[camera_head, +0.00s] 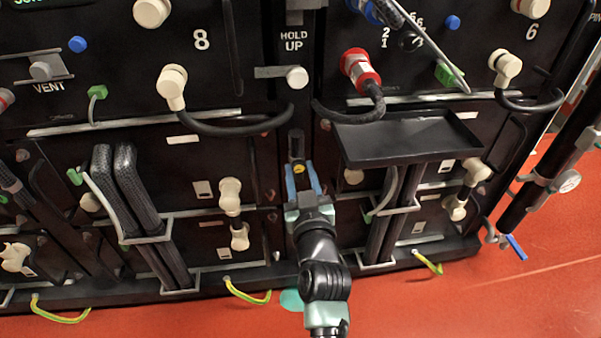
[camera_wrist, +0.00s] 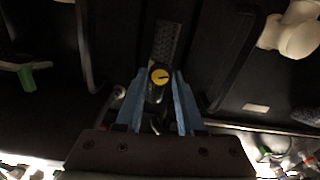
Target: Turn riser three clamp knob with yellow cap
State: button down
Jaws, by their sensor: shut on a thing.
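The clamp knob with a yellow cap (camera_wrist: 160,76) is between the two blue fingers of my gripper (camera_wrist: 157,84) in the wrist view. The cap is a yellow disc with a dark pointer mark, on a dark body. A dark braided riser (camera_wrist: 166,40) runs up behind it. In the head view the yellow cap (camera_head: 298,169) shows small, low on the rack's middle post, between the fingertips of my gripper (camera_head: 303,174). My gripper is shut on the knob. The finger contact is dim and partly hidden. No riser number is readable here.
A black shelf tray (camera_head: 400,137) juts out just right of my gripper. White elbow connectors (camera_head: 230,195) are at left. A HOLD UP lever (camera_head: 296,77) is above. Thick braided risers (camera_head: 130,185) stand further left. Red floor (camera_head: 450,300) is open in front.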

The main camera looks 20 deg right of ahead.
dwell(0.4)
jog(key=m+p, duration=0.1)
jog(key=m, duration=0.4)
jog(key=shift+m+p, duration=0.3)
jog(key=m+p, duration=0.1)
jog(key=m, duration=0.4)
jog(key=shift+m, duration=0.3)
jog(key=m+p, duration=0.1)
jog(key=m, duration=0.4)
jog(key=m+p, duration=0.1)
jog(key=m, duration=0.4)
jog(key=shift+f, duration=0.15)
jog(key=c, duration=0.5)
grip_release()
